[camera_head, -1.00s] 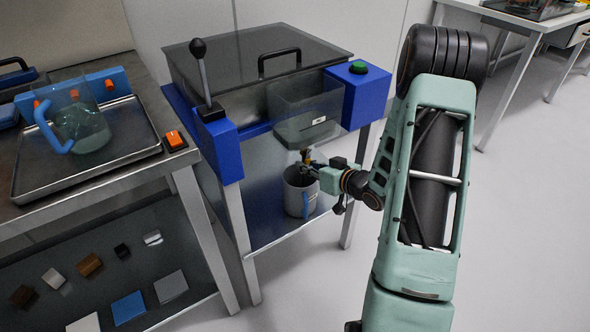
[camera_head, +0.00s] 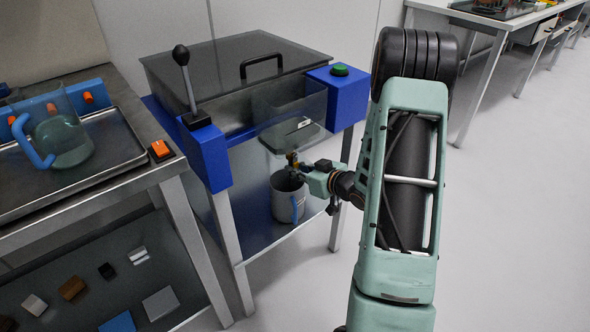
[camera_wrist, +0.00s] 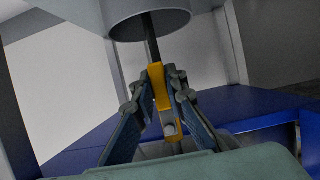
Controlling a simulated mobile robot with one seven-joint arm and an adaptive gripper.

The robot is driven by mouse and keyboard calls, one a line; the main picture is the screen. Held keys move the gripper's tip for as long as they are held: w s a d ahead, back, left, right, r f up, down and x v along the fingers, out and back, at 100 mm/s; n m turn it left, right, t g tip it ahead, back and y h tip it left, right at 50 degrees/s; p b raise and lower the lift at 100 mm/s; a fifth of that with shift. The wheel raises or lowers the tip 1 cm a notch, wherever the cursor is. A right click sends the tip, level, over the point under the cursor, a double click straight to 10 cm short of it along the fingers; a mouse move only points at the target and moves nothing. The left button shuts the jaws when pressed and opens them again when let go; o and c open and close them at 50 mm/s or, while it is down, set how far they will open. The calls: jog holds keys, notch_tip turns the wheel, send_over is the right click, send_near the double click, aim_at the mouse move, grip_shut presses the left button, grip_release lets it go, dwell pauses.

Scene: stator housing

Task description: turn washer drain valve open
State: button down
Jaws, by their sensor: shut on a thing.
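The washer (camera_head: 207,120) is a steel tank with blue corner blocks and a dark lid. Its drain valve shows a yellow handle (camera_wrist: 161,86) below a grey round fitting in the wrist view. In the head view the small valve (camera_head: 292,158) sits under the washer's front. My gripper (camera_wrist: 163,80) is shut on the yellow handle, one finger on each side. In the head view my gripper (camera_head: 302,168) reaches in from the right. The valve's outlet and exact angle are hard to make out.
A grey mug (camera_head: 285,203) with a blue handle stands on the lower shelf below the valve. A bench with a tray (camera_head: 116,174) and a glass jug (camera_head: 65,140) is at the left. Washer legs stand close to my arm. Open floor lies at the right.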

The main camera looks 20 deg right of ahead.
jog(key=c, duration=1.9)
grip_release()
jog(key=shift+d, duration=0.1)
jog(key=shift+c, duration=0.2)
jog(key=v, duration=1.2)
